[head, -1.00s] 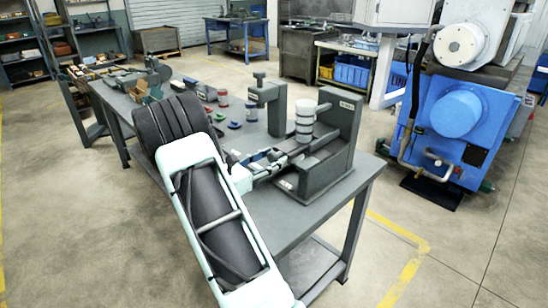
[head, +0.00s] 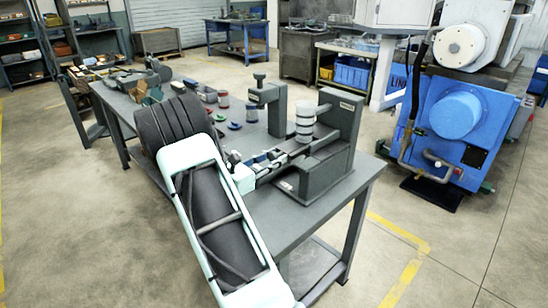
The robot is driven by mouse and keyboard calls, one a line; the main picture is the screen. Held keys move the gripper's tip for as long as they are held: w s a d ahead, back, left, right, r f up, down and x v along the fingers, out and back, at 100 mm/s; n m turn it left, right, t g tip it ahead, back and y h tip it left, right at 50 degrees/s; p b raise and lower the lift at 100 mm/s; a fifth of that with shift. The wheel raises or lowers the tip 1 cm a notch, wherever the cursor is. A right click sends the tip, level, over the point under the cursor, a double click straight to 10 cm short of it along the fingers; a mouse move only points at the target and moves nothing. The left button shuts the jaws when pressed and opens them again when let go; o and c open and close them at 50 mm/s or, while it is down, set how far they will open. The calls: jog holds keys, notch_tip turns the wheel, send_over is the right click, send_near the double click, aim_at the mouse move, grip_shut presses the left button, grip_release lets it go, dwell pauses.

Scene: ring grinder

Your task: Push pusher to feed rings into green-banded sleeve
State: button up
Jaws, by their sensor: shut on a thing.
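The grey ring grinder fixture (head: 325,165) stands on the near right end of the workbench. A white stacked cylinder with dark bands (head: 305,120) stands upright on it; I cannot make out a green band or tell whether it is the sleeve. A dark narrow channel (head: 288,152) runs from the fixture toward the lower left. My gripper (head: 244,168) is at the channel's left end, shut on a small part there that appears to be the pusher. My arm hides much of the fingers and of this part. Rings in the channel are too small to make out.
A grey upright clamp stand (head: 268,105) rises just behind the channel. A large blue machine (head: 455,120) stands behind on the right.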

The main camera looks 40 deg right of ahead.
aim_at(282, 153)
jog(key=shift+w+d+r+b, duration=0.15)
jog(key=shift+d+b, duration=0.1)
jog(key=shift+d, duration=1.3)
jog(key=shift+w+d+f+b, duration=0.1)
jog(key=shift+d+b, duration=0.1)
jog(key=shift+d, duration=1.35)
jog(key=shift+a, duration=0.15)
jog(key=shift+s+a+p, duration=0.15)
jog(key=shift+a, duration=1.4)
jog(key=shift+s+a+p, duration=0.1)
jog(key=shift+a+p, duration=0.05)
jog(key=shift+a, duration=1.4)
jog(key=o, duration=1)
jog(key=shift+o, duration=0.2)
